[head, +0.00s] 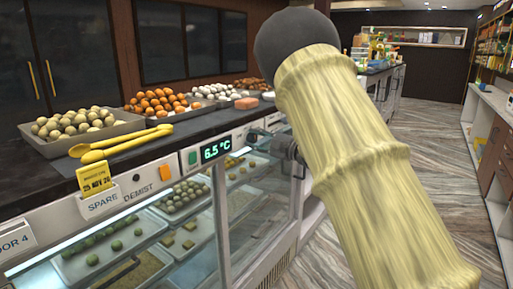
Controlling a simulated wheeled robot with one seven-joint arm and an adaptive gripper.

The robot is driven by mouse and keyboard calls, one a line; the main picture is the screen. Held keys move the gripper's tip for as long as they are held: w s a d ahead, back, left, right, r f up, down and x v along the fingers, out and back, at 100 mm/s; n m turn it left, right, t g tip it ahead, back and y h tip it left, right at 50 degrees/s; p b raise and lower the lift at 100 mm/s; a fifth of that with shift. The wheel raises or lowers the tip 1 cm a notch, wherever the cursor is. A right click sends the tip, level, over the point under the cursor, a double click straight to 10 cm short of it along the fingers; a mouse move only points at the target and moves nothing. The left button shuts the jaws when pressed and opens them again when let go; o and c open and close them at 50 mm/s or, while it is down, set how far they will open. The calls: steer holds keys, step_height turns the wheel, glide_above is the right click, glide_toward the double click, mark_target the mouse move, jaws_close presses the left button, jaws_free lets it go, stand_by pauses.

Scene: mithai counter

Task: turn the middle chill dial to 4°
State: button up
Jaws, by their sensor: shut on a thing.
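The green digital display (216,148) on the counter's front panel reads 6.5 °C. My gripper (268,137), small and dark grey in the head view, is against the front panel just right of the display. It is shut on the chill dial there. The dial is mostly hidden by the jaws, so its pointer and marks cannot be read. My thick, pale, ribbed arm with a dark rounded end fills the right middle of the view and hides the panel farther along.
On the dark countertop stand trays of sweets (80,127) and yellow tongs (122,144). Below is a glass-fronted case (180,240) with more trays. A yellow date card (95,180), a green switch (192,157) and an orange tag (165,173) are on the panel. The aisle floor (440,160) is clear at right.

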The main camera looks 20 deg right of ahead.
steer(key=shift+n, duration=0.4)
steer(key=o, duration=1)
steer(key=shift+o, duration=0.2)
steer(key=shift+s, duration=0.1)
steer(key=v, duration=1.2)
steer(key=shift+d+f, duration=0.1)
